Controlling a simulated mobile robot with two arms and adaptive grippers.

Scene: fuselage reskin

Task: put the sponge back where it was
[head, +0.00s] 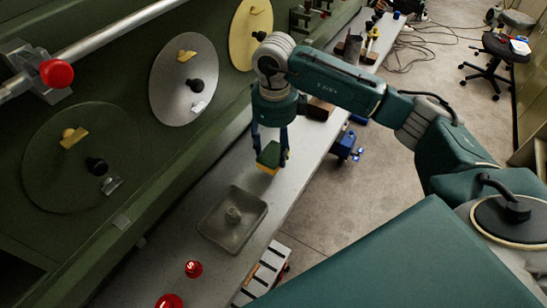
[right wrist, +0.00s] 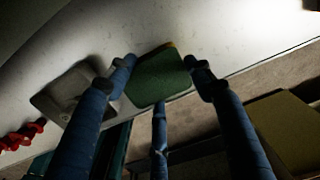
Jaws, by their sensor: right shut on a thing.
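The sponge (head: 268,156) has a green face and a yellow underside. My right gripper (head: 270,153) is shut on it and holds it over the grey bench, to the right of and beyond the shallow tray. In the right wrist view the sponge (right wrist: 158,76) sits between the blue fingers of my right gripper (right wrist: 162,75). I cannot tell how high it is above the bench top. My left gripper does not show in either view.
The grey tray (head: 206,236) with a round raised centre sits on the bench (head: 225,183). Red round objects (head: 193,269) lie nearer. The green panel with discs (head: 184,80) rises along the left. Bare bench lies around the sponge.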

